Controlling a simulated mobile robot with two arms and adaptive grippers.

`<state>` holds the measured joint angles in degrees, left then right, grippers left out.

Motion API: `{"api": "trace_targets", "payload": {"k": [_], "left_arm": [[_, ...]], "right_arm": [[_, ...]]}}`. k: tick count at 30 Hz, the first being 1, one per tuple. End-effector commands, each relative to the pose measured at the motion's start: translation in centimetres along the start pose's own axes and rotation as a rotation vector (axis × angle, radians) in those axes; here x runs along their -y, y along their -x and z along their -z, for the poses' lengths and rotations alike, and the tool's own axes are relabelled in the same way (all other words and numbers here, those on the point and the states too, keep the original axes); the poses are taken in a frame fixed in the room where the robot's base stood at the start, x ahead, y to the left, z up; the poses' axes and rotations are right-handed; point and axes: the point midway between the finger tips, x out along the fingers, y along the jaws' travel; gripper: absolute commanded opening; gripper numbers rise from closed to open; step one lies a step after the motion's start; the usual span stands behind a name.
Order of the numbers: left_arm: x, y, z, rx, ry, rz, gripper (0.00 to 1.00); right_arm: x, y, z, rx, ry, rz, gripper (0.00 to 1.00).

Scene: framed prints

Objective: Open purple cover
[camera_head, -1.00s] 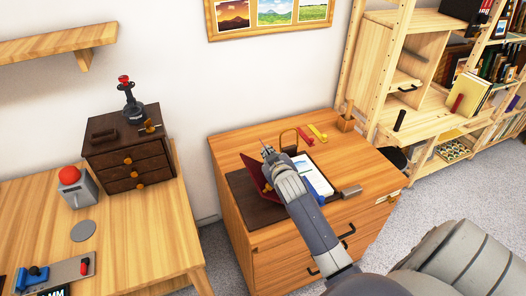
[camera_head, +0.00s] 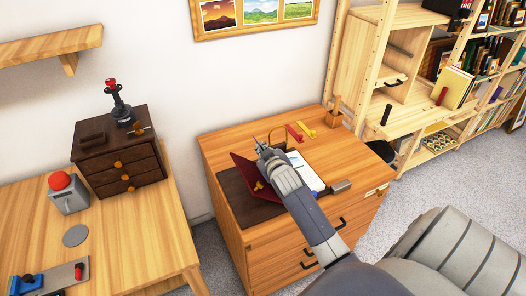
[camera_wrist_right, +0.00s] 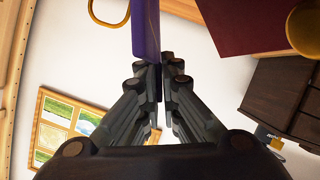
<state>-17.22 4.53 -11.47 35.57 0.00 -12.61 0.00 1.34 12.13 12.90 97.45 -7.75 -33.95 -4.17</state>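A purple panel (camera_wrist_right: 146,28), seen nearly edge-on, reaches down between the fingertips of my right gripper (camera_wrist_right: 158,82) in the right wrist view. The fingers are closed together on its edge. In the head view the right gripper (camera_head: 263,148) is over the desk's back half, and my wrist hides the purple panel. A dark red cover (camera_head: 247,171) with a gold knob stands tilted up just left of the gripper. It also shows at the upper right of the right wrist view (camera_wrist_right: 232,22). My left gripper is out of view.
The wooden desk (camera_head: 222,150) carries a dark mat (camera_head: 233,196), a white sheet (camera_head: 305,170), and red (camera_head: 293,132) and yellow (camera_head: 306,129) handles. A dark drawer box (camera_head: 120,165) stands on the left table. A shelf (camera_head: 410,110) is at right.

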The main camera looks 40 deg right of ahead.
Motion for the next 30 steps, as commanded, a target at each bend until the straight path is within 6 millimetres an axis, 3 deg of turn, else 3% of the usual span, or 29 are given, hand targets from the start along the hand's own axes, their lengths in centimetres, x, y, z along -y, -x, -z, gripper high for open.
{"api": "trace_targets", "payload": {"k": [13, 14, 15, 24, 30], "left_arm": [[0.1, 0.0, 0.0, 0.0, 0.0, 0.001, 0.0], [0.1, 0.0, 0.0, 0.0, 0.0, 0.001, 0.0], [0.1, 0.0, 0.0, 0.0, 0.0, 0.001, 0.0], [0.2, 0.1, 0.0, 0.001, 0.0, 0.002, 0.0], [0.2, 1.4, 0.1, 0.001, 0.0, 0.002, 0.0]], "right_arm": [[-0.5, 0.0, 0.2, -0.005, 0.01, -0.01, 0.0], [-0.5, 0.0, 0.2, -0.006, 0.01, -0.01, 0.11], [-0.5, 0.0, 0.2, -0.006, 0.009, -0.009, 0.12], [-0.5, 0.1, 0.3, -0.005, 0.008, -0.008, 0.12], [-0.5, 1.4, 0.4, -0.004, 0.007, -0.006, 0.12]]}}
